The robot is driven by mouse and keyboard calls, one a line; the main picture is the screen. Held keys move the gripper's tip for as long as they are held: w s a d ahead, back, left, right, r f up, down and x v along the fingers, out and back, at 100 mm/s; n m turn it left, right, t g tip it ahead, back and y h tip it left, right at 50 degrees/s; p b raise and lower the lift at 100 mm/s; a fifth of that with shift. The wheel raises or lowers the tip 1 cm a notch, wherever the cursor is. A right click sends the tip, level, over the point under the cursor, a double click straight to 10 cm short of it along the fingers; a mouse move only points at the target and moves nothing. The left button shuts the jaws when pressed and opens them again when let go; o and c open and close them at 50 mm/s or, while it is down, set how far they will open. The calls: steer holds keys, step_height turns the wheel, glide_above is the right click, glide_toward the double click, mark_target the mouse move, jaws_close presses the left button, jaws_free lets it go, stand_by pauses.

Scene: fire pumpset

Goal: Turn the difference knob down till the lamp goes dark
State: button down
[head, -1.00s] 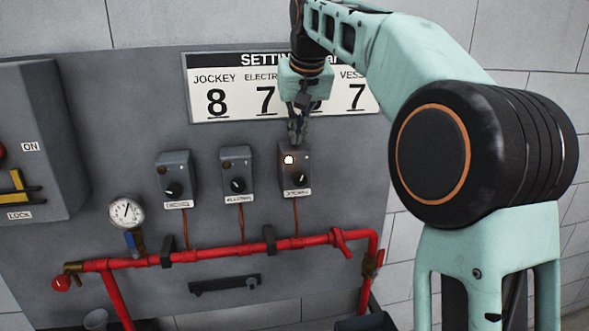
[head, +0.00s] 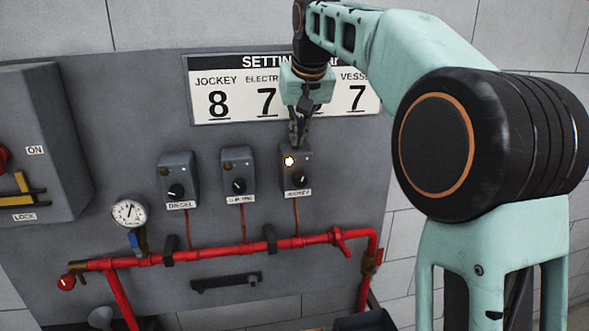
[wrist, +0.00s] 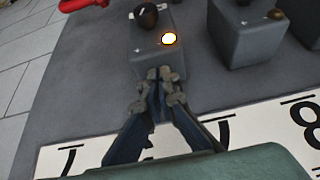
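Three grey switch boxes with black knobs are on the panel, labelled DIESEL (head: 177,180), ELECTRIC and JOCKEY. The lamp (head: 289,161) on the right box (head: 306,163) glows, and its black knob (head: 299,179) sits below the lamp. In the wrist view the same lamp (wrist: 169,38) is lit, with the knob (wrist: 148,15) beyond it. My gripper (head: 298,143) is at the top of the right box, fingers pointing down. In the wrist view my fingertips (wrist: 163,76) are together with nothing between them, overlapping the box's near end; contact cannot be told. The knob is free.
The middle box (head: 238,174) has an unlit lamp. A settings board (head: 230,119) is behind my gripper. A red pipe (head: 220,252) with valves runs below the boxes, with a pressure gauge (head: 129,212) at left. A cabinet (head: 45,120) stands out further left.

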steer(key=shift+s+d+f, duration=0.1)
steer(key=shift+d+f, duration=0.15)
steer(key=shift+s+d, duration=0.1)
steer(key=shift+s, duration=0.1)
step_height(320, 180, up, 6)
steer(key=shift+r, duration=0.15)
stand_by(0.4)
